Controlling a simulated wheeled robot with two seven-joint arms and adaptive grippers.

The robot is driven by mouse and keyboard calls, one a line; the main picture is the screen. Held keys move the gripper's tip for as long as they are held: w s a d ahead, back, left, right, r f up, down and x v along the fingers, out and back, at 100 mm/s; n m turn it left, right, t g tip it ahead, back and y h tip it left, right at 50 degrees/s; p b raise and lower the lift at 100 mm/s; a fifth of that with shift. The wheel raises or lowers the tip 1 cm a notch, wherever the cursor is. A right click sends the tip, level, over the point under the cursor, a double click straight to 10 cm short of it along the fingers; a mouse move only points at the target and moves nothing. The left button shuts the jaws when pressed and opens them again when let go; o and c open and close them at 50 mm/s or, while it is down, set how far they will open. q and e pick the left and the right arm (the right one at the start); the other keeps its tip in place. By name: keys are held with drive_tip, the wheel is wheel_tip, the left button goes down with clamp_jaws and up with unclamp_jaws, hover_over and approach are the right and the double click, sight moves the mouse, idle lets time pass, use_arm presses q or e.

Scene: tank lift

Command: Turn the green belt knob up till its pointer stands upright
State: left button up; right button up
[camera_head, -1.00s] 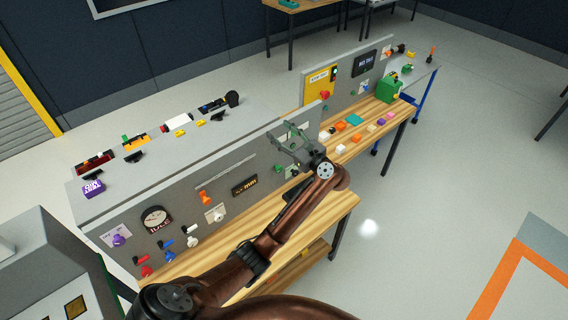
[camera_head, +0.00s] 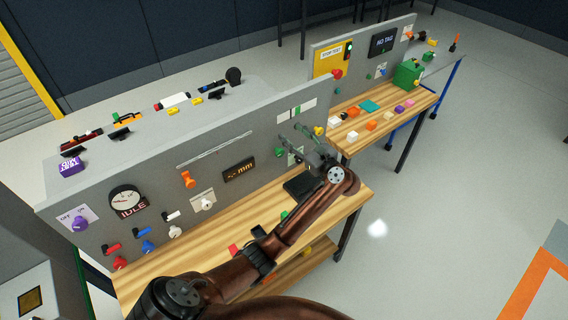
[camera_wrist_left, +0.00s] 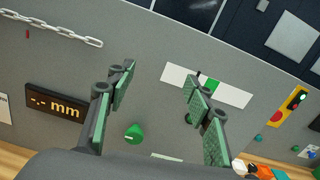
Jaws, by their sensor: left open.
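A green knob (camera_wrist_left: 134,132) on the grey panel shows between my left gripper's fingers in the left wrist view, nearer the left finger. It has a small pale mark low on its left; its exact pointer angle is too small to read. The knob also shows in the head view (camera_head: 280,152), just left of the gripper. My left gripper (camera_wrist_left: 160,76) is open and empty in front of the panel; it also shows in the head view (camera_head: 293,132). Another small green part (camera_wrist_left: 188,119) is partly hidden by the right finger. My right gripper is not in view.
A white strip with a green section (camera_wrist_left: 234,95) is on the panel beyond the right finger. A dark "mm" display (camera_head: 239,170) and a chain (camera_wrist_left: 52,27) are to the left. The wooden bench (camera_head: 225,228) runs below the panel. A second bench (camera_head: 413,108) holds loose blocks.

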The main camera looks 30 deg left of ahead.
use_arm(q)
drive_tip(key=b, duration=1.1)
approach(281, 153)
drive_tip(key=x, duration=0.2)
drive_tip(key=shift+m, duration=0.3)
drive_tip(key=shift+b+x, duration=0.45)
drive_tip(key=shift+x, duration=3.6)
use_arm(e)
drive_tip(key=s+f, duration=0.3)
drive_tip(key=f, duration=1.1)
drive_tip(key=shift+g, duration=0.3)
use_arm(q)
drive_tip(key=shift+c, duration=0.4)
drive_tip(key=shift+f, duration=0.1)
drive_tip(key=c, duration=1.1)
